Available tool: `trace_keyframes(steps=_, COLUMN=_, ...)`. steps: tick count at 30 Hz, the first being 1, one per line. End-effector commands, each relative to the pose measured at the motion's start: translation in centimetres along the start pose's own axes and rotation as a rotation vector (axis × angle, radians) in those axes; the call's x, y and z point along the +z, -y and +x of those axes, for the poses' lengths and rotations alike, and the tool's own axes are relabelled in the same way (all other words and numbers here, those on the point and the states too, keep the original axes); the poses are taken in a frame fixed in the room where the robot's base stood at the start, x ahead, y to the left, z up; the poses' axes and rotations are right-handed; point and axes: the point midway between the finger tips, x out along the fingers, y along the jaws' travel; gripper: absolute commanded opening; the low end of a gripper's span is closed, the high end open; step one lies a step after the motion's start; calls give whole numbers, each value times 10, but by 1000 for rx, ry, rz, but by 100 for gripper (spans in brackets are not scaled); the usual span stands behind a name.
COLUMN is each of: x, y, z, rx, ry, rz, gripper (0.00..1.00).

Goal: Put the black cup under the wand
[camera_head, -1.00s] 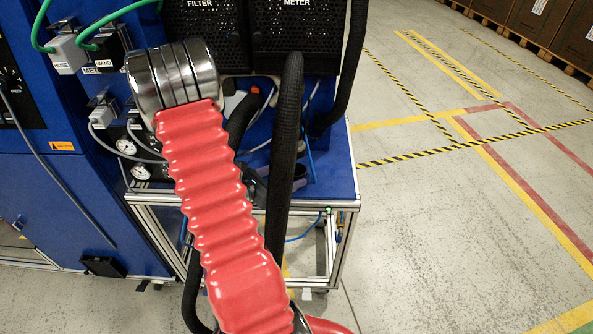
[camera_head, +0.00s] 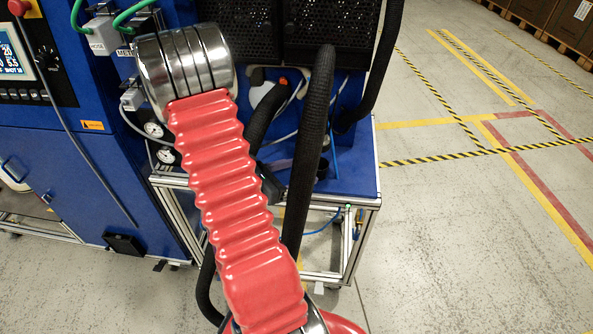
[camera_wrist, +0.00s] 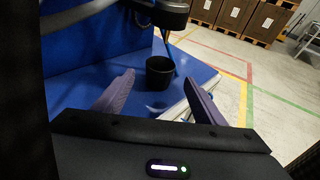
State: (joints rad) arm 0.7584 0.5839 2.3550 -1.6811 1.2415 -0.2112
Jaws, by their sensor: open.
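The black cup (camera_wrist: 160,73) stands upright on the blue bench top (camera_wrist: 85,88) in the wrist view. My gripper (camera_wrist: 158,84) is open, with one finger on each side in the picture and the cup showing between and beyond the fingertips. No contact with the cup is visible. I cannot make out the wand for certain in either view.
A black rounded body (camera_wrist: 165,10) hangs above the cup in the wrist view. Black hoses (camera_head: 312,150) run down in front of the bench in the head view. A blue cabinet (camera_head: 70,175) with gauges and cables stands at the left.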

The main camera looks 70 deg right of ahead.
Motion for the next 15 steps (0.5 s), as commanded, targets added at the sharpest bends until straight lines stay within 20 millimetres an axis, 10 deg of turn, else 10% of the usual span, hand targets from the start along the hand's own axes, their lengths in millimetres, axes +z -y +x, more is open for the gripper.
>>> trace_keyframes(steps=15, x=9, y=-1, z=-13, rx=-7, ry=-14, rz=52, gripper=64)
